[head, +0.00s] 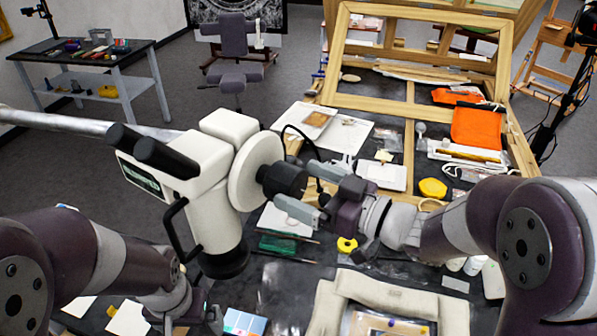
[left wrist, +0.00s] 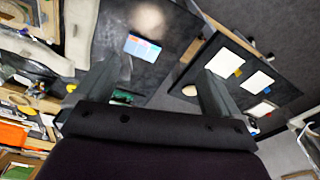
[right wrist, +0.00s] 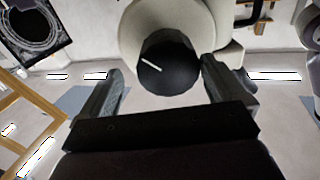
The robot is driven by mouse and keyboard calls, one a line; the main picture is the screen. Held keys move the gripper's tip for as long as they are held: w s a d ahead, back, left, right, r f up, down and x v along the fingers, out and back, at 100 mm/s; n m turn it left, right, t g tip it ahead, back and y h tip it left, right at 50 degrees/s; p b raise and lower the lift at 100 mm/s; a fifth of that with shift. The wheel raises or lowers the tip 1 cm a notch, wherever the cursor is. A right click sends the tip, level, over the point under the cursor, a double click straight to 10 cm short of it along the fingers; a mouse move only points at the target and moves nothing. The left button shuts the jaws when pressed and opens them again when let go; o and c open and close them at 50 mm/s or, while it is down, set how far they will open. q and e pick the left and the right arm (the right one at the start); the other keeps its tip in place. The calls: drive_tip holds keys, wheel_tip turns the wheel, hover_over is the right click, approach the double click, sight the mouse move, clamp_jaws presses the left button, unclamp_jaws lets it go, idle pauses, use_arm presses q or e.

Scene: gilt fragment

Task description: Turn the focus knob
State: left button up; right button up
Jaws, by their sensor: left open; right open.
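The focus knob (head: 283,181) is a black cylinder on the round side of the white microscope (head: 205,170), in the middle of the head view. In the right wrist view the knob (right wrist: 168,64) has a white line on its face. My right gripper (head: 305,190) is open, with one finger above and one below the knob in the head view. In the right wrist view the fingers (right wrist: 160,85) stand at either side of the knob with gaps. My left gripper (head: 197,320) is low at the left; its open, empty fingers show in the left wrist view (left wrist: 150,85).
A wooden frame (head: 409,115) with an orange cloth (head: 477,127) lies behind. A grey boom (head: 75,122) extends left from the microscope.

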drive_tip(key=shift+s+a+r, duration=0.1)
drive_tip(key=shift+a+r, duration=0.1)
drive_tip(key=shift+a, duration=1.05)
drive_tip(key=shift+d, duration=0.2)
drive_tip(key=shift+w+d+f, duration=0.1)
drive_tip(key=shift+w, duration=0.2)
drive_tip(key=c, duration=0.8)
drive_tip(key=shift+c, duration=1.1)
use_arm(q)
drive_tip(key=shift+s+a+r, duration=0.25)
drive_tip(key=shift+s+r, duration=0.1)
drive_tip(key=shift+r, duration=0.05)
